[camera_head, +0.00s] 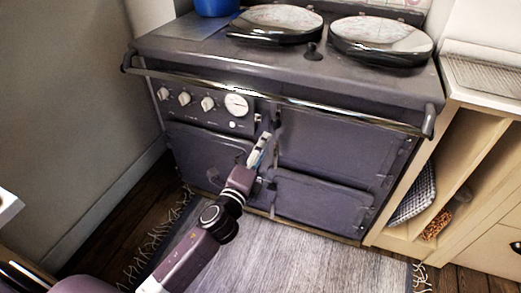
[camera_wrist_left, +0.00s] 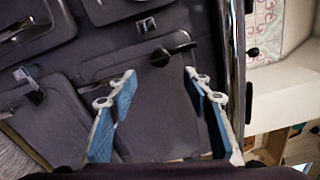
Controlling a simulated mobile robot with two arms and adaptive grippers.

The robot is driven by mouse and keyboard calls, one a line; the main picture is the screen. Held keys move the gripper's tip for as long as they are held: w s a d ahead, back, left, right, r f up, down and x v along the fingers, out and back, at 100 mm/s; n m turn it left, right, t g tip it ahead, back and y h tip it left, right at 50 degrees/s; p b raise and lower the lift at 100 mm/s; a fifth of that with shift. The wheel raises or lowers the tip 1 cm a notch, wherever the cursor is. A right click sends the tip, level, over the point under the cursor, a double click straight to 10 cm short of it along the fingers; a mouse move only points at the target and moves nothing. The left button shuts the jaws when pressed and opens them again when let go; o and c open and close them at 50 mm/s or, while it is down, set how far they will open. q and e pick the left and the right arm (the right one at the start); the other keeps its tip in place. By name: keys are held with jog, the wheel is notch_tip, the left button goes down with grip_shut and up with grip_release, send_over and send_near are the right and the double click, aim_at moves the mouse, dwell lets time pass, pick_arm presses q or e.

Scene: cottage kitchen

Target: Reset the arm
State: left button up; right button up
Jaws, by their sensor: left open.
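My left arm comes in from the lower left of the head view, and its left gripper (camera_head: 262,150) is in front of the stove's doors. In the left wrist view the left gripper (camera_wrist_left: 158,82) shows two blue-padded fingers spread apart with nothing between them. The dark stove (camera_head: 330,140) fills the space behind the fingers in both views. I cannot tell whether a fingertip touches the stove front. My right gripper is in neither view.
A metal rail (camera_head: 270,98) runs across the stove front above the doors. Two round lids (camera_head: 380,40) and a blue pot (camera_head: 216,7) are on top. An open wooden cabinet (camera_head: 470,150) stands at the right. A grey rug (camera_head: 300,262) lies on the floor.

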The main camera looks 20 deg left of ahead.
pick_arm(q)
jog(key=shift+s, duration=0.4)
